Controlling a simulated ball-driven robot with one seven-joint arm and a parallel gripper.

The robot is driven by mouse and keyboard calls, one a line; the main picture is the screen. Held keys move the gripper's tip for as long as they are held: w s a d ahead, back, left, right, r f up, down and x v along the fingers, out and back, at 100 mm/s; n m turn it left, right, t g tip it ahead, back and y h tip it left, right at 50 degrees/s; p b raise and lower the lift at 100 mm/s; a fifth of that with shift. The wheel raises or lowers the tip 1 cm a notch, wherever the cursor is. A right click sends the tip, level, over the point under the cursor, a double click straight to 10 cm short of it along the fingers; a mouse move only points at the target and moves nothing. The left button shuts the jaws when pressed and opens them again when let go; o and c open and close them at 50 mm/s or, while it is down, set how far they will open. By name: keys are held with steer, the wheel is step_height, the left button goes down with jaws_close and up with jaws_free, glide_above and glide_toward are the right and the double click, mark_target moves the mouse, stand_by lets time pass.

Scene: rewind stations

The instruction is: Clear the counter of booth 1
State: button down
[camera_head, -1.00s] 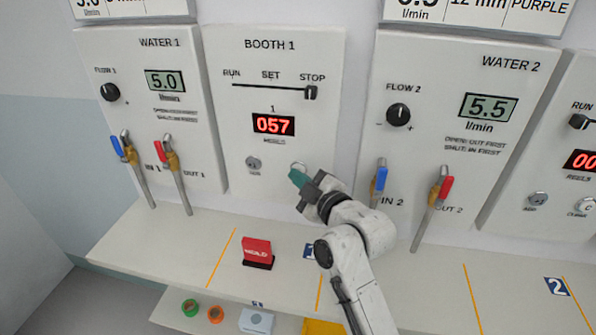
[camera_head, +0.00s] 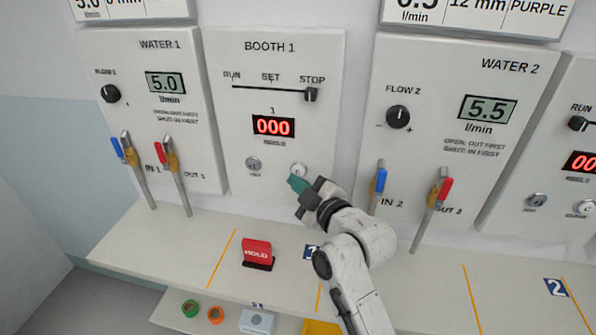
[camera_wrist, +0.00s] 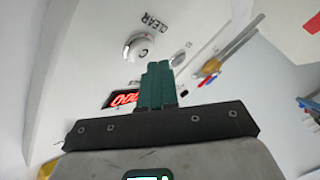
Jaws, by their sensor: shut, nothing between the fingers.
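The booth 1 panel (camera_head: 285,55) is a pale board with a lever (camera_head: 311,94) at STOP. Its red counter display (camera_head: 273,126) reads 000. A round silver CLEAR button marked C (camera_head: 298,169) sits at lower right of the panel, with another round button (camera_head: 253,163) to its left. My gripper (camera_head: 297,184) has teal fingers, shut and empty, just below the CLEAR button. In the wrist view the fingertips (camera_wrist: 158,66) are close to the CLEAR button (camera_wrist: 139,47), with a visible offset beside it. Whether they touch it cannot be told.
WATER 1 valves (camera_head: 126,148) stand left and WATER 2 valves (camera_head: 379,182) right of the arm. A red HOLD sign (camera_head: 257,252) stands on the shelf (camera_head: 200,230). Below are a green ring (camera_head: 190,308) and an orange ring (camera_head: 215,314).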

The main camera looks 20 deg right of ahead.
steer(key=s+a, duration=0.1)
steer(key=s, duration=0.1)
steer(key=s+a+p, duration=0.1)
steer(key=s+a, duration=0.1)
steer(key=shift+p, duration=0.3)
stand_by(0.3)
stand_by(0.7)
